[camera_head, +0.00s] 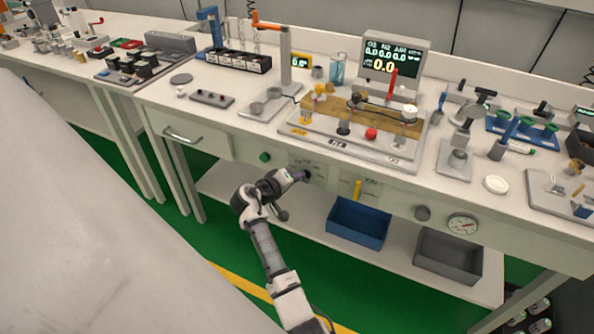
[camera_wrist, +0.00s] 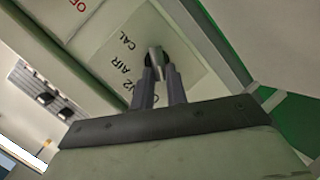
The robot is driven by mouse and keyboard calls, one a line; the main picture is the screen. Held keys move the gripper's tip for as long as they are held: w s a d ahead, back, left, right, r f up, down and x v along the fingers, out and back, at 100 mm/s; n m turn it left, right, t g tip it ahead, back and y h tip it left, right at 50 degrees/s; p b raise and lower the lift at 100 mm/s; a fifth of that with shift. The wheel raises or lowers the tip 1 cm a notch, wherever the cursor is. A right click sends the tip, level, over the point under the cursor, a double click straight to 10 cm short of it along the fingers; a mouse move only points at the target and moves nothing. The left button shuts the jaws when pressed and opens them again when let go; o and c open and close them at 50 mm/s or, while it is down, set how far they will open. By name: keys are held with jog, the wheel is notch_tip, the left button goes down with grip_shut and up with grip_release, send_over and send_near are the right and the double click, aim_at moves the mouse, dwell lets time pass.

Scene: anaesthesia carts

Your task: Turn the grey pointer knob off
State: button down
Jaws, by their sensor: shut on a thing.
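My gripper (camera_head: 301,175) reaches the front panel of the bench, left of the yellow lever. In the wrist view my gripper (camera_wrist: 158,72) has its two dark fingers closed on either side of the grey pointer knob (camera_wrist: 155,57). The knob has a light grey bar over a dark round base. It sits on a pale label plate (camera_wrist: 125,60) printed with N2, AIR and CAL; one more mark is partly covered by the fingers. In the head view my gripper covers most of the knob, so its pointing direction is unclear there.
On the same panel are a green knob (camera_head: 265,157), a yellow lever (camera_head: 357,189) by an ON mark, a dark round knob (camera_head: 423,213) and a dial gauge (camera_head: 463,223). A blue bin (camera_head: 343,226) and grey bin (camera_head: 447,266) stand on the shelf below.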

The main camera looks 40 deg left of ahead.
jog(key=shift+a+f+n+t+h+b, duration=0.1)
jog(key=shift+f+n+t+h+b, duration=0.15)
jog(key=shift+n+h, duration=0.4)
jog(key=shift+a+f+n+t+h+b, duration=0.15)
jog(key=shift+n+t+h, duration=0.2)
jog(key=shift+n, duration=0.5)
jog(key=shift+d, duration=0.1)
jog(key=c, duration=1.4)
grip_release()
jog(key=shift+s, duration=0.1)
jog(key=b+v, duration=0.2)
jog(key=v, duration=1.1)
jog(key=shift+s, duration=0.35)
jog(key=shift+r, duration=0.1)
